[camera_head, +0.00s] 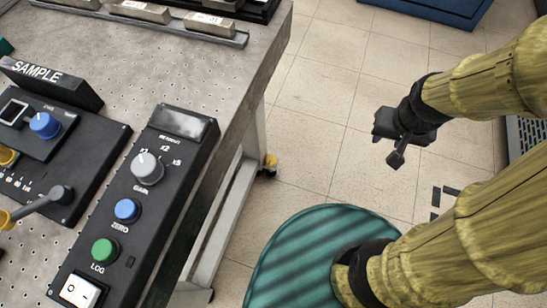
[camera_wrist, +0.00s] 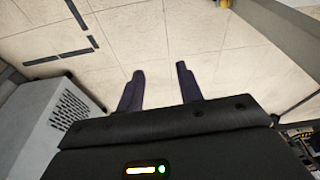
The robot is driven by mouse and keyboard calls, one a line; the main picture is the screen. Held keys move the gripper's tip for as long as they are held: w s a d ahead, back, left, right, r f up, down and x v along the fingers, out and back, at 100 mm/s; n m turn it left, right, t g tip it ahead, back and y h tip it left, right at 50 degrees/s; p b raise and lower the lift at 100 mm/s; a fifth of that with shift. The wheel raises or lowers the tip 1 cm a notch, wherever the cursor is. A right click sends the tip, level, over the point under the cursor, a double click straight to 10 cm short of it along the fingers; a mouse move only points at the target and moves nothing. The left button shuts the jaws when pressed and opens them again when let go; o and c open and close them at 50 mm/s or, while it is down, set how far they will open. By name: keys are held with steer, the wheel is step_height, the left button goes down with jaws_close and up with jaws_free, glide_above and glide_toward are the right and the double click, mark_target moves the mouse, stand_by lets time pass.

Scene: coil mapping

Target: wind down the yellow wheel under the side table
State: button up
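A small yellow wheel (camera_head: 270,160) sits low at the foot of the pale table leg, beside a dark caster near the floor. A small yellow part, probably the same wheel, shows at the top edge of the wrist view (camera_wrist: 225,3). The table (camera_head: 262,62) has a grey perforated top. My gripper (camera_head: 395,159) is over the tiled floor, to the right of the wheel and apart from it. In the wrist view the two dark fingers (camera_wrist: 160,84) stand apart with bare floor between them. My gripper is open and empty.
A control box (camera_head: 147,190) with knobs and a SAMPLE panel (camera_head: 52,80) stand on the table. A teal round surface (camera_head: 310,262) is at bottom centre. A grey vented box (camera_wrist: 45,120) stands at left in the wrist view. The floor (camera_head: 325,125) between gripper and table leg is clear.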

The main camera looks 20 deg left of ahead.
steer(key=shift+o, duration=0.2)
steer(key=shift+s+d, duration=0.15)
steer(key=shift+s, duration=0.05)
steer(key=o, duration=0.3)
steer(key=shift+s, duration=0.15)
steer(key=o, duration=0.4)
steer(key=shift+f, duration=0.4)
steer(key=w+a+f+m+y+b, duration=0.4)
steer(key=f+m, duration=0.2)
steer(key=f, duration=0.9)
steer(key=w+a+f+m+g+y+b, duration=0.1)
steer(key=w+a+f+m+y+b, duration=0.2)
steer(key=f, duration=1.2)
steer(key=w+a+f+m+y+b, duration=0.4)
steer(key=f+m, duration=0.6)
steer(key=f, duration=0.5)
steer(key=shift+w+a+g+y+b, duration=0.15)
steer(key=shift+w+a+y+b, duration=0.05)
steer(key=shift+a+y+b, duration=0.55)
steer(key=shift+w+a+g+y+b, duration=0.15)
steer(key=shift+a+y+b, duration=0.4)
steer(key=shift+b, duration=0.4)
